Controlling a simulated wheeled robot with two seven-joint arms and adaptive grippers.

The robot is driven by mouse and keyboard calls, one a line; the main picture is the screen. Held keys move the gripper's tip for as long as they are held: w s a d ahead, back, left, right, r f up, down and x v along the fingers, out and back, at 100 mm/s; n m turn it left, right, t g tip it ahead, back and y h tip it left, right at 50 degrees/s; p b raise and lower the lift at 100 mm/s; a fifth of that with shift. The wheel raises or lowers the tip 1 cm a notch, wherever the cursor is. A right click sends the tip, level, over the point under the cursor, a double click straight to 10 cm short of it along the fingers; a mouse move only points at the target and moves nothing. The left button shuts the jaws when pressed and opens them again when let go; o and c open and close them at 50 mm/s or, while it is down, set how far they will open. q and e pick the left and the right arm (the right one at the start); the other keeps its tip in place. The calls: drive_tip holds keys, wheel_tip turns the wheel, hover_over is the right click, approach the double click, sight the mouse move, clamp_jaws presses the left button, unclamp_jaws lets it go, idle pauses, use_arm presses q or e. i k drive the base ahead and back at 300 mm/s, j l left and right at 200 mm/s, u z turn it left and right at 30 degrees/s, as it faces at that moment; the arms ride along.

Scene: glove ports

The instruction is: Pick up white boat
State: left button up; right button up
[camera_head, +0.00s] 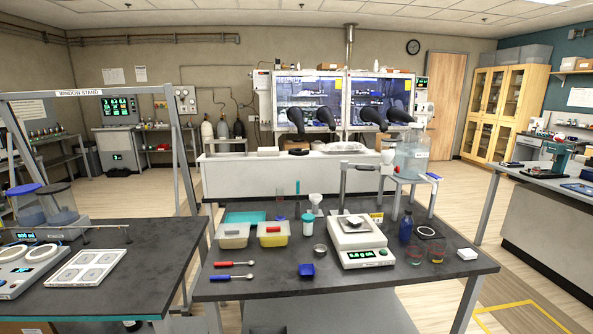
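A small white square piece (467,254) lies near the right end of the dark middle table; it is too small to tell whether it is a hollow boat. A small pale piece (354,221) sits on the pan of the white balance (345,240), and it too may be a white boat. A blue boat (306,270) lies near the table's front edge, left of the balance. Neither of my grippers shows in this view.
Near the white piece stand small glass beakers (437,255) and a blue bottle (406,228). The table's front strip (400,280) is mostly clear.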

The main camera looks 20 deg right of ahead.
sight(355, 220)
drive_tip(key=z, duration=1.25)
